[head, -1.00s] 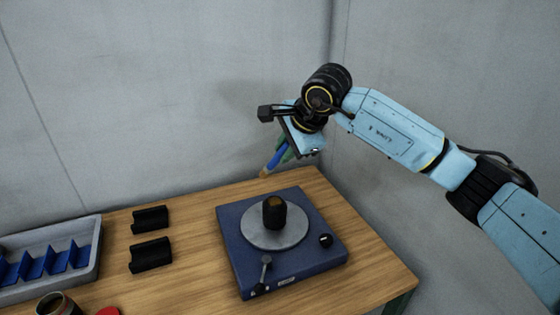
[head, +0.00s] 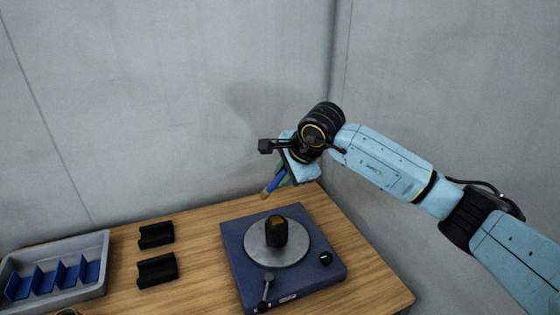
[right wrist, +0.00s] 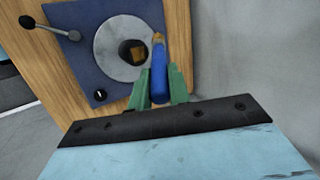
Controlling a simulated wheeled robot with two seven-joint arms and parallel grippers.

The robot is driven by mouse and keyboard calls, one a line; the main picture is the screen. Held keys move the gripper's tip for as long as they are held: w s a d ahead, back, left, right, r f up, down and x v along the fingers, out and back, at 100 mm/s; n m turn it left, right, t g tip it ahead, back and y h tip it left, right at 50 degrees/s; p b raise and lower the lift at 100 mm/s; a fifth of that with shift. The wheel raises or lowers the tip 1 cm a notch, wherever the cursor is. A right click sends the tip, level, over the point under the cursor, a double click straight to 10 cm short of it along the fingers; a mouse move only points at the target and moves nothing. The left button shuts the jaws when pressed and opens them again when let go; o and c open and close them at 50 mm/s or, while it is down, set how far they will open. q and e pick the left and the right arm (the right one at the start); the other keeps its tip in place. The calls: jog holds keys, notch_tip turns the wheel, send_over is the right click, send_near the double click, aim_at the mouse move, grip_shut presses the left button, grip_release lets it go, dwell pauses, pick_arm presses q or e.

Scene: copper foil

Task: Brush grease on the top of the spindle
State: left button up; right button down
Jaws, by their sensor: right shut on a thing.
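The spindle (head: 276,235) is a short dark cylinder standing upright on a grey round plate (head: 259,255) on a blue base. Its top shows a brown-gold patch. It also shows in the right wrist view (right wrist: 126,52). My right gripper (head: 281,178) is shut on a blue-handled brush (head: 273,184). The brush's tan tip points down toward the table, above and behind the spindle and apart from it. In the right wrist view the brush (right wrist: 158,78) sits between the green fingers (right wrist: 157,88). My left gripper is not in view.
The blue base (head: 239,278) has a small lever at its front and a black knob at its right. Two black holders (head: 156,271) and a grey tray (head: 105,262) with blue dividers stand to the left. Walls rise behind the table.

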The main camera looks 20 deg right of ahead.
jog(key=shift+s+r+p, duration=0.1)
jog(key=shift+r+p, duration=0.05)
jog(key=shift+p, duration=0.65)
jog(key=shift+f+b, duration=1.9)
jog(key=shift+f, duration=1.8)
jog(key=shift+d, duration=2.8)
jog(key=shift+a, duration=2.7)
pick_arm(q)
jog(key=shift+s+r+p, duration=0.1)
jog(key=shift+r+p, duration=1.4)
jog(key=shift+p, duration=0.6)
pick_arm(e)
jog(key=shift+r, duration=3.65)
